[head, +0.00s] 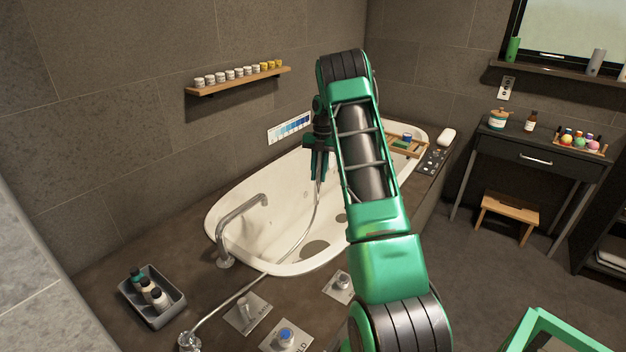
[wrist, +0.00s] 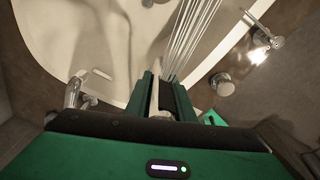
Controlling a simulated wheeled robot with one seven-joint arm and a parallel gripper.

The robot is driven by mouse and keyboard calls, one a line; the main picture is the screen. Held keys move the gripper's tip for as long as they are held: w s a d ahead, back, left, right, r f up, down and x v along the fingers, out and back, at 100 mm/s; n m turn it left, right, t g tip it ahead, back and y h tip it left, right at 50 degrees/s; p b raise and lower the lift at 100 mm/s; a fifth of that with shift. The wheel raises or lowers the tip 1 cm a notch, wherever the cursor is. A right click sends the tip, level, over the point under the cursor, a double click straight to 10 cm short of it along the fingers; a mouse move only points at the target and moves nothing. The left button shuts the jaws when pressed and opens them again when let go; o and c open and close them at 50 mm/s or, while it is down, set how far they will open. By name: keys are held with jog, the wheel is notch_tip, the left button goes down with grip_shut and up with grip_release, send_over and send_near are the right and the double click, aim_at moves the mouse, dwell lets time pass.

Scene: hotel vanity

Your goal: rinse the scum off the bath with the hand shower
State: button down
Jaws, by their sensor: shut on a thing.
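The white bath (head: 230,205) is set in a dark surround. My gripper (head: 319,172) hangs over it, pointing down, partly beside my own arm. In the wrist view my gripper (wrist: 163,100) is shut on the hand shower (wrist: 155,97), and thin water streams (wrist: 185,40) run from it over the bath (wrist: 60,30). The hose (head: 303,235) runs from the hand shower across the rim to a fitting on the front deck. A grey-brown patch (head: 314,250) lies at the near end, and a smaller one (head: 341,218) shows beside my arm. My arm hides part of the bath.
A curved spout (head: 240,213) arches over the near rim. Labelled control knobs (head: 285,336) and a grey tray (head: 150,298) of bottles stand on the front deck. A wooden caddy (head: 407,146) lies across the far end. A shelf (head: 240,80) of jars is on the wall.

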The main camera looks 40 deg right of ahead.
jog(key=shift+w+d, duration=0.35)
jog(key=shift+d, duration=0.45)
jog(key=shift+w+d, duration=0.35)
jog(key=shift+d, duration=0.5)
jog(key=shift+w+d, duration=0.35)
jog(key=shift+d, duration=0.45)
jog(key=shift+a, duration=0.1)
dwell(2.4)
